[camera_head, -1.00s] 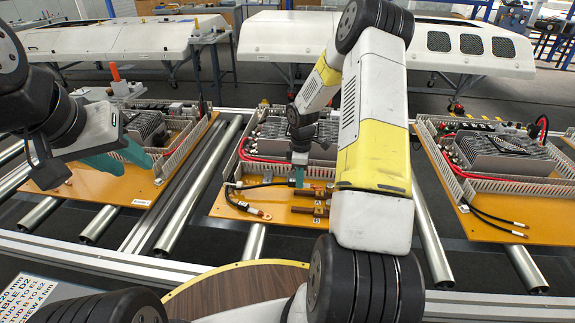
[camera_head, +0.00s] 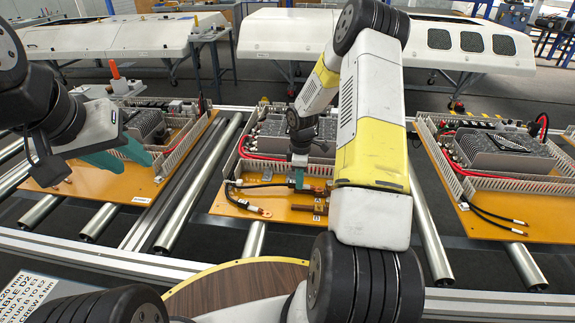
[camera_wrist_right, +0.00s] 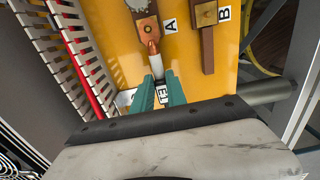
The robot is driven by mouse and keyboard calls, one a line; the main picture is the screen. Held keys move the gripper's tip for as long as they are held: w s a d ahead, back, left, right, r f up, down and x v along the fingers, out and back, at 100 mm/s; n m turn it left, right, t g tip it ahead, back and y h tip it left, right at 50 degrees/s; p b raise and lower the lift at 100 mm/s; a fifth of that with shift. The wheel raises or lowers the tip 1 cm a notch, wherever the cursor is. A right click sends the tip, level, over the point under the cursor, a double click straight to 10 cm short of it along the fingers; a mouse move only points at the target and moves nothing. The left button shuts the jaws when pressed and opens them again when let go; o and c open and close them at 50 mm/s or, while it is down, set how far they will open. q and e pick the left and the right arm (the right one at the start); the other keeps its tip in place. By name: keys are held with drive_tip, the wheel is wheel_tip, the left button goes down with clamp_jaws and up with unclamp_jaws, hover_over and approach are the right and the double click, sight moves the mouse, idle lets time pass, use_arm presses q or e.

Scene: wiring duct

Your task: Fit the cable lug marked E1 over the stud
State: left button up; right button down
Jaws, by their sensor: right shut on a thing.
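My right gripper (camera_wrist_right: 162,94) is shut on the cable end marked E1 (camera_wrist_right: 163,97); the label shows between its teal fingers. Beyond the fingers a white sleeve (camera_wrist_right: 155,64) and the copper cable lug (camera_wrist_right: 152,46) reach over the near end of the copper bar (camera_wrist_right: 146,27) beside label A. I cannot tell whether the lug's eye is around a stud or only above the bar. In the head view my right gripper (camera_head: 299,179) is at the board's middle, beside the copper bars. My left gripper (camera_head: 117,160) is open and empty above the left board.
A second bar (camera_wrist_right: 207,45) with a brass block lies beside label B. Another cable's loose lug (camera_head: 262,212) lies on the middle orange board (camera_head: 228,208). A slotted duct wall (camera_wrist_right: 44,50) and red cable run along the left in the wrist view.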

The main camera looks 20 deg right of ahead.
drive_tip(key=shift+f, duration=0.1)
idle(0.8)
drive_tip(key=c, duration=1.3)
unclamp_jaws()
drive_tip(key=shift+o, duration=0.2)
wheel_tip(320, 180, up, 8)
drive_tip(key=shift+f, duration=0.1)
